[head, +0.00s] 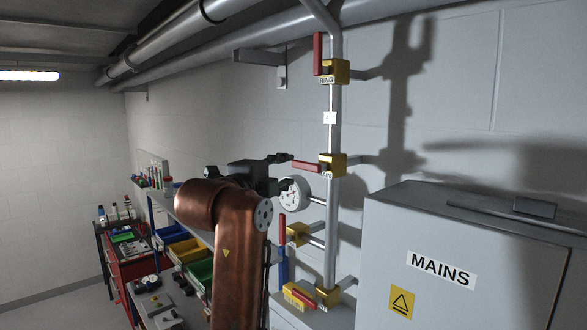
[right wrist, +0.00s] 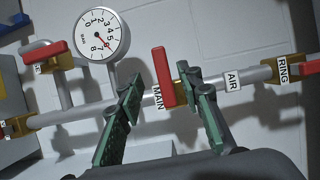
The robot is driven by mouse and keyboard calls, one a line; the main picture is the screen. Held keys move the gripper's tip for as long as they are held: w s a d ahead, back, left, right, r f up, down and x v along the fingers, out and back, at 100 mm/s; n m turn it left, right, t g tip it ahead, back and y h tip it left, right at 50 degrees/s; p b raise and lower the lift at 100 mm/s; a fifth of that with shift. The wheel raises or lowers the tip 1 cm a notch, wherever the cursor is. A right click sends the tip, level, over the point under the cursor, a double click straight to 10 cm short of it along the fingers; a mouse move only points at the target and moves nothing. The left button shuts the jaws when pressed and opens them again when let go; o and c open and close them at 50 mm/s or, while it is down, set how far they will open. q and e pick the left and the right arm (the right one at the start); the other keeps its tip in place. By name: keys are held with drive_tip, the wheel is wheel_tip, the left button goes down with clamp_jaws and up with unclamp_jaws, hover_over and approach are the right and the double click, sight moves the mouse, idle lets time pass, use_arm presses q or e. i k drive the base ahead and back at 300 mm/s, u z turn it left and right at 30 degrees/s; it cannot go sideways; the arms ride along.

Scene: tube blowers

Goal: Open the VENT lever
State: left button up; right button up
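No label reading VENT is legible. The MAIN valve's red lever (head: 307,166) points left from the vertical pipe; it also shows in the right wrist view (right wrist: 166,77). My right gripper (head: 281,173) is open, with its green fingers (right wrist: 160,88) on either side of this lever; I cannot tell whether they touch it. A red lever (head: 282,228) stands upright on a lower side-branch valve (head: 298,234), its label unreadable. Another red lever (head: 299,292) lies at the bottom valve (head: 327,297). The RING lever (head: 317,54) stands upright at the top. My left gripper is not in view.
A round gauge (head: 293,194) sits beside the pipe, close to my right gripper; it also shows in the right wrist view (right wrist: 103,34). A grey MAINS cabinet (head: 470,245) stands at the right. Shelves with coloured bins (head: 187,248) and a red cart (head: 132,265) are at the left.

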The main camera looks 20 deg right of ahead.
sight(314, 303)
drive_tip(key=k, duration=1)
